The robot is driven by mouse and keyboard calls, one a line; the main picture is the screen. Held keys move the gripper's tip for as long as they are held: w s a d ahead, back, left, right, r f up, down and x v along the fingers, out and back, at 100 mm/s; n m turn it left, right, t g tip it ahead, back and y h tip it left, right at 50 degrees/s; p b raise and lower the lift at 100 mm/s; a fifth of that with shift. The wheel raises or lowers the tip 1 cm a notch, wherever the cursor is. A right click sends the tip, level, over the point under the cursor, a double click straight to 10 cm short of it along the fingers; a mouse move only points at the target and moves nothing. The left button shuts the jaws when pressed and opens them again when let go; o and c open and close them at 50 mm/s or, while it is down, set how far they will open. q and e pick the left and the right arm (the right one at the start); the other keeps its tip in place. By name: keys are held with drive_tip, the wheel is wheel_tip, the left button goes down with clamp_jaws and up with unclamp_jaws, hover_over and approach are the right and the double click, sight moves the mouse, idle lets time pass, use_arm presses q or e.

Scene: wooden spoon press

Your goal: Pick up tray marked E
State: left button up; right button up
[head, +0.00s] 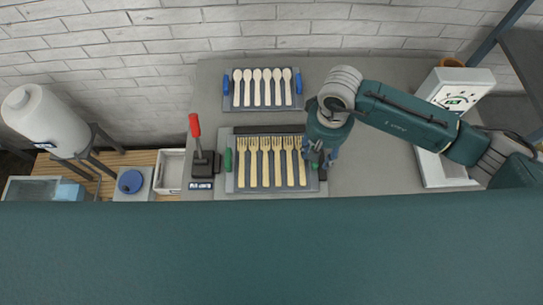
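Two trays are on the grey table. The nearer tray (231,186) has green handles and holds a row of wooden forks (265,165). The farther tray (265,107) has blue handles and holds a row of wooden spoons (263,88). I cannot read a letter E on either. My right gripper (319,158) is over the right end of the fork tray and hides most of that end's handle. I cannot tell whether it is touching the handle, or open or shut. My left gripper is not in view.
A press with a red lever (195,128) stands just left of the fork tray. A white machine (447,172) with a green display is at the right. A white bin (171,172) and a white tank (45,120) are at the left. The table right of the trays is mostly clear.

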drive_tip(key=shift+f, duration=0.95)
clamp_jaws()
drive_tip(key=shift+w+a, duration=0.1)
drive_tip(key=shift+r, duration=0.15)
